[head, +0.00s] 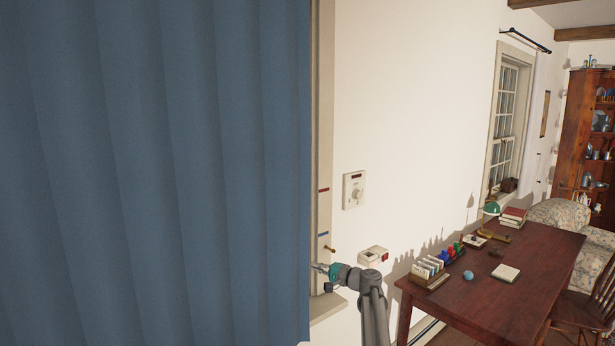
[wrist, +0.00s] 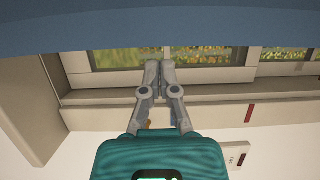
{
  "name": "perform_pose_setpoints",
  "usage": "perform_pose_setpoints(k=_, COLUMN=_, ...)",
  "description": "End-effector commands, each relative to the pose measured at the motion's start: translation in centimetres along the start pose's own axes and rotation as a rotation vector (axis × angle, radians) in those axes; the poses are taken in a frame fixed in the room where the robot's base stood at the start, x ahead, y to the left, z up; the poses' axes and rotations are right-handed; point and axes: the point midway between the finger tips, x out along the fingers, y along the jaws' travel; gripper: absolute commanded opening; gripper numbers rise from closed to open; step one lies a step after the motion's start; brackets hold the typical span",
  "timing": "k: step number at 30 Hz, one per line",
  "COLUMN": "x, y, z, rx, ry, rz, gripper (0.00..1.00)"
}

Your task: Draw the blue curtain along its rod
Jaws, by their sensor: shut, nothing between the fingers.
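The blue curtain (head: 160,170) hangs in soft folds and fills the left half of the head view. Its right edge lies near the window frame (head: 325,110). Its own rod is out of view. In the wrist view the curtain (wrist: 60,32) is a blue band across the top. My gripper (head: 317,267) is just right of the curtain's edge, low, by the window frame. In the wrist view my gripper (wrist: 160,66) has its fingertips together with nothing between them, against a background of window glass and frame. I cannot tell whether the fingertips touch the curtain.
A sill (head: 328,306) juts out below my gripper.

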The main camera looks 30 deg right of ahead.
Motion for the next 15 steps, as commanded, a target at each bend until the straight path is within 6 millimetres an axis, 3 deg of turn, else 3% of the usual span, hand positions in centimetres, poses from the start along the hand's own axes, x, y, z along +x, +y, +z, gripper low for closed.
perform_pose_setpoints(k=15, x=2.0, y=0.0, z=5.8, rx=0.000, ry=-0.002, rz=0.000, gripper=0.00)
